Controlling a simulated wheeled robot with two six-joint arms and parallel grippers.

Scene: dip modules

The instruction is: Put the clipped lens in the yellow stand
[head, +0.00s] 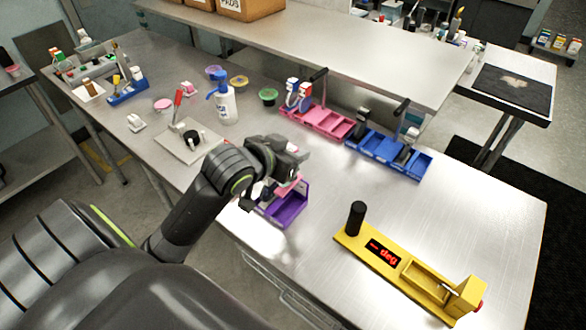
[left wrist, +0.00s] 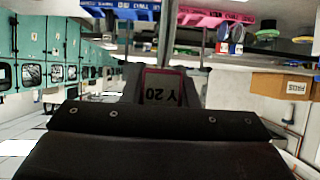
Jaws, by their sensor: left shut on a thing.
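The yellow stand (head: 352,244) lies at the front right of the steel bench in the head view. It has a black post, a red "deg" display, an open slot and an upright end block. My left gripper (head: 292,177) is left of the stand, over the purple tray (head: 290,211). It is shut on a small dark piece with a pink-red edge, marked "Y 20", which shows between the fingers in the left wrist view (left wrist: 162,90). This looks like the clipped lens. In the head view the fingers hide most of it. My right gripper is out of view.
A pink tray (head: 325,124) and a blue tray (head: 385,151) stand behind, below the raised shelf (head: 350,50). A pump bottle (head: 226,106) and a plate with a red lever (head: 186,142) are at left. Bare bench lies between the purple tray and the yellow stand.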

